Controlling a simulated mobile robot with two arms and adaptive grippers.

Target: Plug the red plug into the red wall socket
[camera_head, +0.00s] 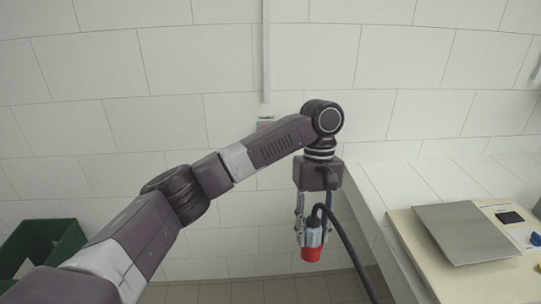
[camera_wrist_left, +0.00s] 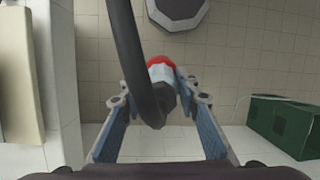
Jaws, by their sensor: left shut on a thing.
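My left gripper (camera_head: 313,212) is shut on the red plug (camera_head: 311,253), which hangs below it with its red end pointing down. The plug has a grey body, and a thick black cable curves up from it and then down to the right. In the left wrist view, the red end of the plug (camera_wrist_left: 160,61) shows beyond the fingertips (camera_wrist_left: 161,92), with the cable crossing in front. A small box with a reddish part, seemingly the red wall socket (camera_head: 266,119), is on the wall behind my left arm, which hides its lower part. The plug is apart from it, lower and to the right. My right gripper is out of view.
A vertical grey conduit (camera_head: 265,50) runs down the white tiled wall above the box. A tiled ledge (camera_head: 400,188) at right bears a beige board with a metal plate (camera_head: 466,232). A green crate (camera_head: 40,246) stands at lower left.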

